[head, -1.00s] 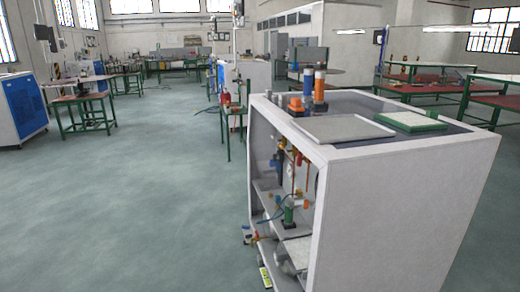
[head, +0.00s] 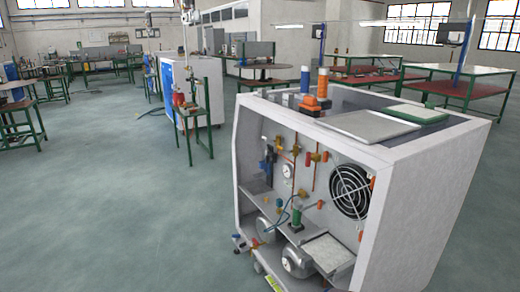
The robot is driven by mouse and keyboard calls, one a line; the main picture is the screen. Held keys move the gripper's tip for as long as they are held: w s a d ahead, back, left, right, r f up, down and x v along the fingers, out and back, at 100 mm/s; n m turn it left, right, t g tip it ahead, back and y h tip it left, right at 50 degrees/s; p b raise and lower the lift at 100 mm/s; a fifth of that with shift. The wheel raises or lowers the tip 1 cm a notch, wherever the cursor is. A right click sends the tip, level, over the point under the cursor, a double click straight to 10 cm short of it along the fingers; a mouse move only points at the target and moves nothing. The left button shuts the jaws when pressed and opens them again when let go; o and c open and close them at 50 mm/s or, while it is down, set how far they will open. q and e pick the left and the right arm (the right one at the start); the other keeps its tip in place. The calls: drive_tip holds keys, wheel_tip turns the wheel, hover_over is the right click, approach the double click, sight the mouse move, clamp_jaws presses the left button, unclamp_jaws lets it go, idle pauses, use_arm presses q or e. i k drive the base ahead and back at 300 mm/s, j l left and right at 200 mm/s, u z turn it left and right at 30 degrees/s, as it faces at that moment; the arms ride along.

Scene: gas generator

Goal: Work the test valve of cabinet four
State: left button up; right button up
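A grey-white cabinet (head: 425,215) with an open front stands close by, right of centre in the head view. Inside are copper-coloured pipes, a round gauge (head: 287,170), a blue fitting (head: 267,170), a black fan (head: 350,192) and a green cylinder (head: 297,216). Several small valves with orange or red handles show, such as one near the top (head: 318,157) and one at the lower left edge (head: 256,242). I cannot tell which is the test valve, nor read a cabinet number. Neither of my grippers is in view.
The cabinet top carries a grey panel (head: 368,125), a green-edged tray (head: 417,114) and orange and blue stack lights (head: 322,84). Behind stand a blue-and-white cabinet (head: 178,90) and a green-framed table (head: 212,125). The floor (head: 110,215) to the left is clear.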

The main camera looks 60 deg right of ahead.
sight(283, 150)
drive_tip(key=i+z, duration=0.25)
drive_tip(key=z, duration=0.15)
drive_tip(key=i+z, duration=0.2)
drive_tip(key=z, duration=0.15)
drive_tip(key=i+j+z, duration=0.1)
drive_tip(key=i+z, duration=0.15)
drive_tip(key=z, duration=0.15)
drive_tip(key=i+l+z, duration=0.1)
drive_tip(key=i+z, duration=0.15)
drive_tip(key=z, duration=0.2)
drive_tip(key=i+z, duration=0.3)
drive_tip(key=z, duration=0.15)
drive_tip(key=i+z, duration=0.25)
drive_tip(key=z, duration=0.2)
